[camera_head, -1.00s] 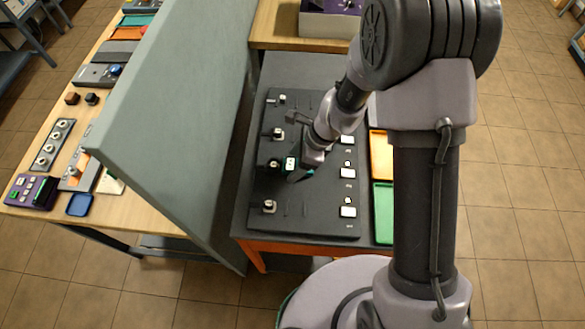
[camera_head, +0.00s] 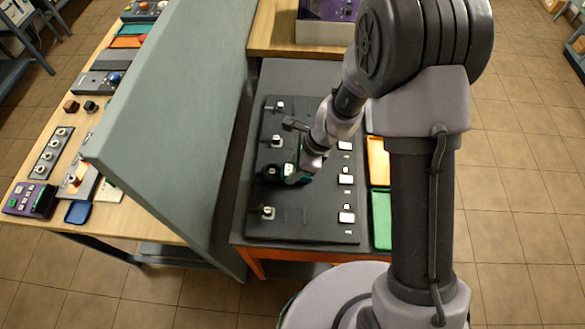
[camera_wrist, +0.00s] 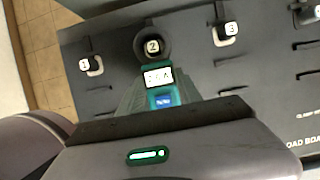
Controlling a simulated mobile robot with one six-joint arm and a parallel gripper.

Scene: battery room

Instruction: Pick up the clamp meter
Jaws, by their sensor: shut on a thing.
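The clamp meter (camera_wrist: 162,98) is a dark tool with teal edges, a lit white display and a blue button. In the wrist view it lies between the grey fingers of my gripper (camera_wrist: 160,108), which is shut on it. Its dark round head is at the post marked 2 (camera_wrist: 153,46), whose label shows inside the ring; I cannot tell how far down around the post it sits. In the head view, my gripper (camera_head: 304,172) and the clamp meter (camera_head: 291,175) are low over the dark load board (camera_head: 300,225), partly hidden by my wrist.
Posts marked 1 (camera_wrist: 84,64) and 3 (camera_wrist: 229,30) stand either side of the meter's head. A green tray (camera_head: 382,220) and an orange tray (camera_head: 378,158) lie right of the board. A tall grey panel (camera_head: 175,120) rises close on the left.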

